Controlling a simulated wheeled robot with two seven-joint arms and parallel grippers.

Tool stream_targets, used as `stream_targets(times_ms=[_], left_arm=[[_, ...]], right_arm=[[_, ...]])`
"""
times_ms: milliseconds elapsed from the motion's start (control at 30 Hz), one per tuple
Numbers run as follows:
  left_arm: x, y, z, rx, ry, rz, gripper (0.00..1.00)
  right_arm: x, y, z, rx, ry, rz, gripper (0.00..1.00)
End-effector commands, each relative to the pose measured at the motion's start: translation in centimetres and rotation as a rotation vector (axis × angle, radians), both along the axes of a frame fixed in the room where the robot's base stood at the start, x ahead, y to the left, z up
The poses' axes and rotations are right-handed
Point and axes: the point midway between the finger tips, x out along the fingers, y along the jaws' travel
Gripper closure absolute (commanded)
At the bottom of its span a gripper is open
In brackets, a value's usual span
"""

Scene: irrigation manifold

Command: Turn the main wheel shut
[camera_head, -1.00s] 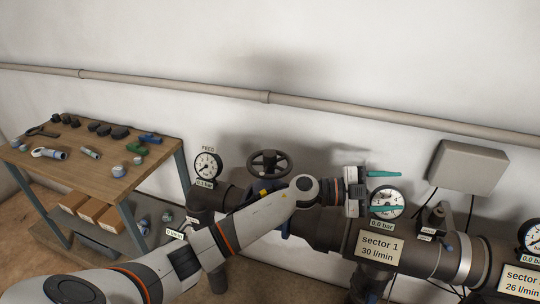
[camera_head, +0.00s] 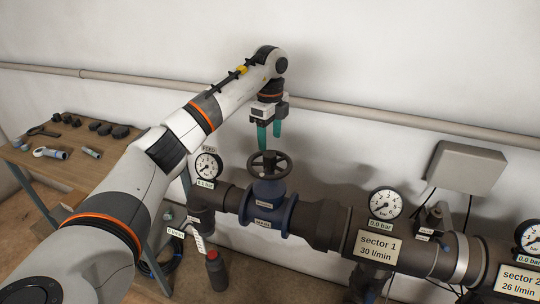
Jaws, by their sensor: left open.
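The main wheel is a dark spoked handwheel (camera_head: 269,164) on top of a blue valve body (camera_head: 268,204) in the pipe line. My left gripper (camera_head: 269,137) points down with its two teal fingers just above the far side of the wheel. The fingers are apart with nothing seen between them. Whether the tips touch the wheel cannot be told. My right gripper is not in view.
The feed gauge (camera_head: 207,166) stands left of the valve. The sector 1 gauge (camera_head: 386,203) and sign (camera_head: 376,247) are to the right. A wooden bench (camera_head: 75,170) with loose fittings is at left, partly behind my arm. A dark bottle (camera_head: 216,270) stands below the pipe.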

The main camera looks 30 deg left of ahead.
Motion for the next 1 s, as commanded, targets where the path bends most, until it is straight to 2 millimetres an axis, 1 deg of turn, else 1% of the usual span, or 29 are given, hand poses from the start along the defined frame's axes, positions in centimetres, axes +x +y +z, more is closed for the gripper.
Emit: stream_targets(times_ms=[33,200,300,400,567,800,867,1000], left_arm=[[-0.1,0.0,-1.0,0.0,0.005,0.0,0.41],[-0.1,0.0,-4.2,-0.001,0.002,-0.002,0.41],[-0.1,-0.1,-5.7,-0.002,0.001,-0.002,0.41],[0.0,0.0,-6.7,-0.001,0.0,-0.002,0.41],[0.0,0.0,-7.5,-0.001,-0.001,-0.002,0.41],[0.0,0.0,-7.6,-0.002,-0.002,-0.003,0.41],[0.0,-0.1,-7.6,-0.002,-0.002,-0.003,0.51],[0.0,-0.1,-7.6,-0.002,-0.002,-0.003,0.73]], right_arm=[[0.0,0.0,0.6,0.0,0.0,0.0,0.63],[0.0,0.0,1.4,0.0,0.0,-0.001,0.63],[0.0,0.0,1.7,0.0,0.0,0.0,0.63],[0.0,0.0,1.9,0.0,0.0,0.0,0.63],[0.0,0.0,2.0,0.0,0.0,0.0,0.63],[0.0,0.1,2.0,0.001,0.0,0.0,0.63],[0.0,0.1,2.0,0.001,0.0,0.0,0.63],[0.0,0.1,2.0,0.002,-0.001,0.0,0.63]])
